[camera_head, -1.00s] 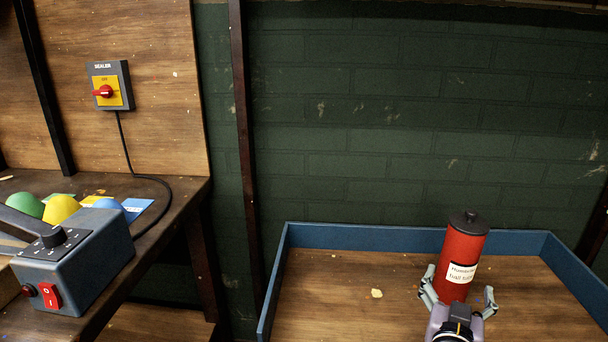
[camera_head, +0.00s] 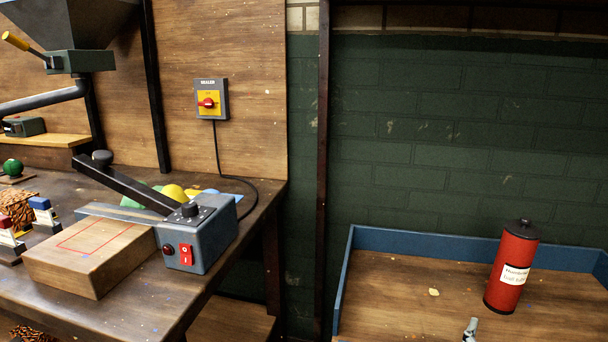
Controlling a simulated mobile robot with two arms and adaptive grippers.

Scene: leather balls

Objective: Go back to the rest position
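A red cylinder (camera_head: 511,268) with a black cap and a white label stands upright on the wooden floor of the blue-rimmed tray (camera_head: 440,243) at the right. A small grey fingertip of a gripper (camera_head: 470,330) shows at the bottom edge, in front and to the left of the cylinder and apart from it. The rest of that gripper is out of the picture, so I cannot tell how far open it is. It seems to be my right gripper. My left gripper is not in view.
A workbench (camera_head: 140,306) at the left carries a sealer (camera_head: 205,240) with a long lever arm and a wooden block (camera_head: 92,255). A grey hopper (camera_head: 70,22) hangs above. A switch box (camera_head: 211,99) is on the wooden panel. The tray's middle is largely clear.

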